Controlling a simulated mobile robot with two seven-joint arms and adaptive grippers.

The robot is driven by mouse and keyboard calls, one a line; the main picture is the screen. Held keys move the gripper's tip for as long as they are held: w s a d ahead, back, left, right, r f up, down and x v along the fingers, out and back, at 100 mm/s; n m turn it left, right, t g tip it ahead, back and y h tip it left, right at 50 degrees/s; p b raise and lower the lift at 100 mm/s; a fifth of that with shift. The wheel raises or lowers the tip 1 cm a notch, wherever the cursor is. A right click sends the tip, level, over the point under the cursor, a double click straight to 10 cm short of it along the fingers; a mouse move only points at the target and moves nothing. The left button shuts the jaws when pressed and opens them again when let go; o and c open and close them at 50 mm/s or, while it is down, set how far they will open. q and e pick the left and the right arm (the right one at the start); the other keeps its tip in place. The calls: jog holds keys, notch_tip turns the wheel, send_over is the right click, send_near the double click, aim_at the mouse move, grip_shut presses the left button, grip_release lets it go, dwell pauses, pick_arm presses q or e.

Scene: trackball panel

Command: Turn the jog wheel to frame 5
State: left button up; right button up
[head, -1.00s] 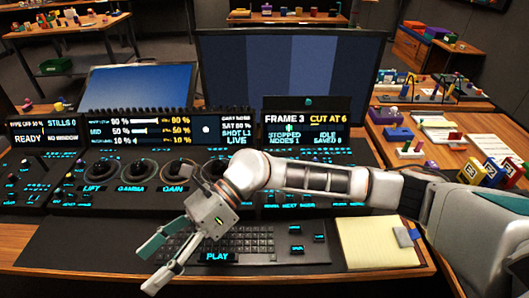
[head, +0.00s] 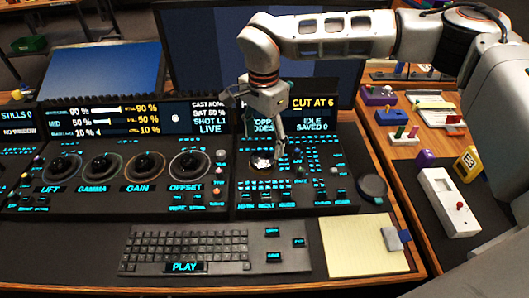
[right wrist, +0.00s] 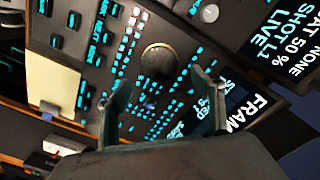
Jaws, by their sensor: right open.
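The jog wheel appears to be the round dial (right wrist: 158,61) among lit keys in the right wrist view. In the head view the dial (head: 261,163) is partly hidden under my right gripper (head: 266,146). My right gripper (right wrist: 158,80) is open, pointing down, with its two fingers apart to either side of the dial in the wrist picture. I cannot tell whether they touch it. The display (head: 315,105) shows "CUT AT 6", "IDLE" and "SAVED 0"; its frame number is hidden behind my gripper. My left gripper is not in view.
Four dark trackballs, LIFT to OFFSET, lie left, OFFSET (head: 187,165) nearest. A keyboard (head: 190,247) and yellow notepad (head: 362,246) are in front. A dark disc (head: 372,187) sits right of the panel. A white switch box (head: 448,201) stands further right.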

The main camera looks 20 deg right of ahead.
aim_at(264, 157)
notch_tip(264, 157, down, 6)
jog(key=shift+f+b, duration=0.1)
jog(key=shift+b, duration=0.2)
jog(key=c, duration=1.1)
